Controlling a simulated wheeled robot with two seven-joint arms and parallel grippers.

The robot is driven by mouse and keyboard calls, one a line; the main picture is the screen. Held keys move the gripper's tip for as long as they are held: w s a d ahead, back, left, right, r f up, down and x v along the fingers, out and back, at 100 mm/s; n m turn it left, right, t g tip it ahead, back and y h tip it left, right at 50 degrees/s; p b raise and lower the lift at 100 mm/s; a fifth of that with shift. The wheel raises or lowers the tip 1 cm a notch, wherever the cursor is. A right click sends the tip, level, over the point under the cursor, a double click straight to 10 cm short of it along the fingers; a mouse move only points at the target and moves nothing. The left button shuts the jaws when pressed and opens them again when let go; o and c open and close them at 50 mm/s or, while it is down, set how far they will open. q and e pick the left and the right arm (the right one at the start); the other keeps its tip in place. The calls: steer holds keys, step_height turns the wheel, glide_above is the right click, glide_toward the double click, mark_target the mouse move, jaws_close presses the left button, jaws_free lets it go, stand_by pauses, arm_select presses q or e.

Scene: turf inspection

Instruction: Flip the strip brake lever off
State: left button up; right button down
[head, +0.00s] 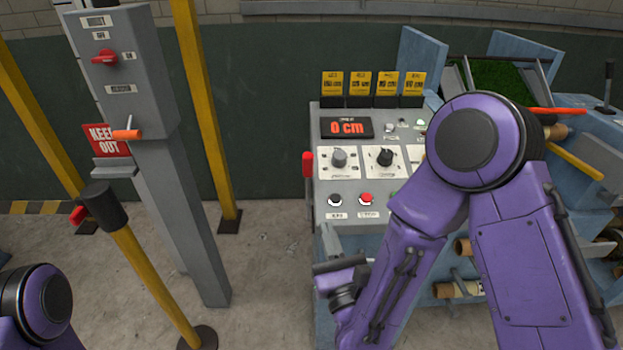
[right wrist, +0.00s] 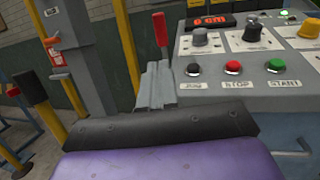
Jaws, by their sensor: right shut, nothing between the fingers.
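A lever with a red handle (head: 307,164) stands upright at the left side of the grey console. It is the likely strip brake lever, though no label for it can be read. In the right wrist view the red handle (right wrist: 160,28) shows just above my right gripper's fingertips (right wrist: 157,70). My right gripper (head: 340,268) is shut and empty, below the lever in the head view. Its fingers are hard to make out there. Whether they touch the lever's lower part cannot be told. My left gripper is out of view.
The grey console (head: 390,226) carries knobs, buttons and a display (head: 347,127) reading 0 cm. A grey post (head: 180,190) with a red switch and yellow poles (head: 203,110) stand at the left. Bare floor lies between post and console.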

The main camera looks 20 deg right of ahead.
steer(key=b, duration=0.6)
glide_toward(309, 170)
steer(key=p+x, duration=0.2)
steer(key=x, duration=0.4)
steer(key=shift+r+p, duration=0.15)
steer(key=shift+p, duration=0.25)
steer(key=shift+w, duration=0.45)
